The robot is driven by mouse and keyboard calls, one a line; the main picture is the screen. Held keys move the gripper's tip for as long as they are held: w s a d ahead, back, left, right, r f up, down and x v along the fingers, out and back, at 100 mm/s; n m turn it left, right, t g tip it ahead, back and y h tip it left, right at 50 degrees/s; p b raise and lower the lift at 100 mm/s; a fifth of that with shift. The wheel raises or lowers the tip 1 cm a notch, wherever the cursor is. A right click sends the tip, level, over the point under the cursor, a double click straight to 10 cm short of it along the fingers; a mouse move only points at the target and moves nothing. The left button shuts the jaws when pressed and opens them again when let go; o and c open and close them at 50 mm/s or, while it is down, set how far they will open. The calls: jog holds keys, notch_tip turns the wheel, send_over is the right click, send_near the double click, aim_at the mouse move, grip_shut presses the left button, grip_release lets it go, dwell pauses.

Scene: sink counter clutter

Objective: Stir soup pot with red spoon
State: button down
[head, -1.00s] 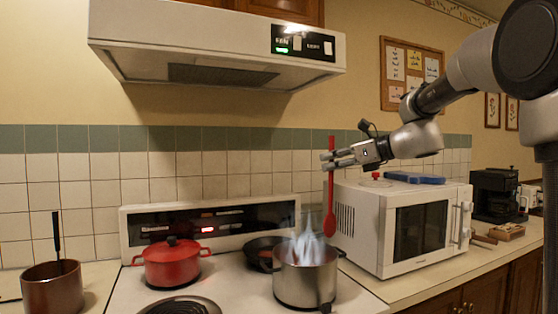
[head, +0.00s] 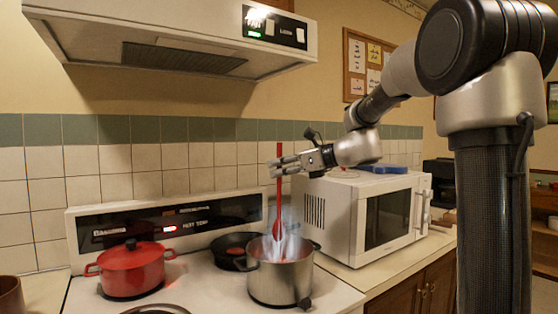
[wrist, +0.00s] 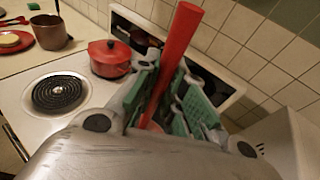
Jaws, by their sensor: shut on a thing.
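The red spoon (head: 279,200) hangs nearly upright, handle up and bowl end down, over the steel soup pot (head: 280,283) on the stove. Its lower end reaches the steam at the pot's mouth; I cannot tell whether it touches the soup. My gripper (head: 277,168) is shut on the spoon's handle, above the pot. In the wrist view the red handle (wrist: 178,50) runs between the green-padded fingers (wrist: 168,100). The pot's contents are hidden by steam in the head view.
A lidded red pot (head: 130,272) stands to the left on the stove, with a dark pan (head: 232,246) behind the steel pot. A white microwave (head: 345,222) stands close on the right. The range hood (head: 170,45) overhangs the stove. A brown pot (wrist: 50,32) is at far left.

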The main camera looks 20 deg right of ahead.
aim_at(279, 218)
jog(key=shift+f, duration=6.1)
jog(key=shift+w, duration=0.15)
